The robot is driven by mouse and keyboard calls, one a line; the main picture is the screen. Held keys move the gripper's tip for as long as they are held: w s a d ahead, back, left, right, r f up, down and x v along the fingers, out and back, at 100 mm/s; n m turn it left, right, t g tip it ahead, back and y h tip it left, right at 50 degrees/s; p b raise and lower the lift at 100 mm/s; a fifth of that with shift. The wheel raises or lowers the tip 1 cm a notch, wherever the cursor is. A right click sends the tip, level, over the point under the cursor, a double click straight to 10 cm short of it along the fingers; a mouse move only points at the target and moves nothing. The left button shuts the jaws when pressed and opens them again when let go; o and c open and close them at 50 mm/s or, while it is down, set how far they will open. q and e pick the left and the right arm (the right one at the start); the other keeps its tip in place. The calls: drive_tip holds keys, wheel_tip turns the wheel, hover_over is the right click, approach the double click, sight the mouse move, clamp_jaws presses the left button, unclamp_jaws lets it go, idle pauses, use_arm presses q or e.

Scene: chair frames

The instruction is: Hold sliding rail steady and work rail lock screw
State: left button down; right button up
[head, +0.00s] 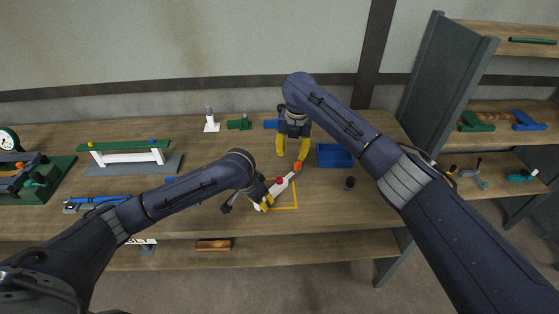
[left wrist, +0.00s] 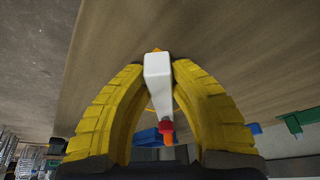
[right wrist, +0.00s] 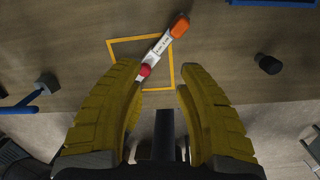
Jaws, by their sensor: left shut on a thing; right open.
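The white sliding rail (head: 288,180) lies at a slant over the orange outlined square on the table, and also shows in the right wrist view (right wrist: 157,50). A red knob-like screw (right wrist: 144,70) sits on it, and its far end is orange (right wrist: 180,26). My left gripper (head: 265,202) is shut on the near end of the rail, whose white end (left wrist: 158,72) shows between the yellow fingers. My right gripper (head: 292,148) is open and empty above and behind the rail, fingers pointing down.
The orange outline (right wrist: 112,55) marks the table by the front edge. A blue tray (head: 335,156) and a small black cylinder (head: 350,183) stand to the right. A white-and-green rail assembly (head: 128,152) stands left. A shelf unit (head: 480,95) rises at the right.

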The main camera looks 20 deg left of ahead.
sight(279, 179)
use_arm(q)
drive_tip(key=shift+s+f, duration=0.1)
drive_tip(key=shift+f, duration=0.1)
use_arm(e)
drive_tip(key=s+a+n, duration=0.1)
drive_tip(key=s+a, duration=0.1)
drive_tip(key=s+f+n, duration=0.1)
drive_tip(key=s, duration=0.1)
drive_tip(key=shift+s+a+n+g+h, duration=0.1)
drive_tip(key=shift+a+n+g+h, duration=0.2)
drive_tip(key=shift+a+h, duration=0.1)
drive_tip(key=shift+s+f, duration=0.1)
drive_tip(key=shift+f, duration=0.55)
drive_tip(key=shift+o, duration=0.2)
wheel_tip(279, 179, down, 8)
drive_tip(key=shift+r, duration=0.2)
clamp_jaws()
